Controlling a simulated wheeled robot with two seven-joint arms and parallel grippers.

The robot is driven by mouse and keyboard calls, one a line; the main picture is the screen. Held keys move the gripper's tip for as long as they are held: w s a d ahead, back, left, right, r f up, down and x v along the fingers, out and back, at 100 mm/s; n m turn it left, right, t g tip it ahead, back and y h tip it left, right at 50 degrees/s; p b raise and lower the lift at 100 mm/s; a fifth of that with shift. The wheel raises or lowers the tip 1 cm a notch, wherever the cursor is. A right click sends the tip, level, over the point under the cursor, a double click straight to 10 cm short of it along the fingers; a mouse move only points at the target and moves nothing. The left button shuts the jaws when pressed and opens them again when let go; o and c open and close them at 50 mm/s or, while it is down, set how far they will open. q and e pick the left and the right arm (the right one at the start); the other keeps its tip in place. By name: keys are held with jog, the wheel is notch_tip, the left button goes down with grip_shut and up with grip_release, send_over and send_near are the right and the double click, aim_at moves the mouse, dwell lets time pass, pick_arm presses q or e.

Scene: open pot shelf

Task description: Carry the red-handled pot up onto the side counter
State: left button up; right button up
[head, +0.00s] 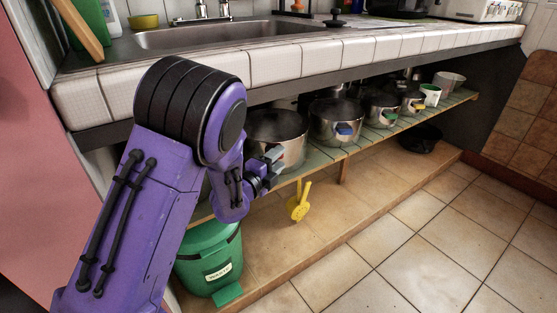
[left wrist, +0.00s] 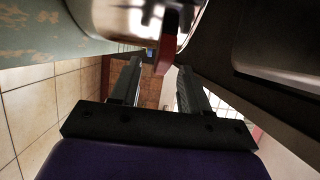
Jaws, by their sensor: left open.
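The red handle (left wrist: 169,47) shows in the left wrist view, on a shiny metal pot (left wrist: 120,14). In the head view this pot (head: 291,128) appears to be the nearest steel pot on the low slatted shelf, with its handle hidden by my gripper. My left gripper (head: 271,165) is open in front of the pot's near side. In the left wrist view the handle end lies between the open fingers (left wrist: 161,66) or just beyond them; contact cannot be told. My right gripper is not in view. I cannot tell which surface is the side counter.
The white-tiled counter (head: 275,66) with a sink overhangs the shelf (head: 374,137). Other pots with a blue handle (head: 344,130), green handle (head: 391,117) and yellow handle (head: 420,106) stand farther along. A yellow utensil (head: 299,204) hangs below; a green bin (head: 210,262) stands on the floor.

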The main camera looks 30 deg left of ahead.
pick_arm(q)
jog(key=shift+w, duration=0.75)
grip_shut()
dwell(0.9)
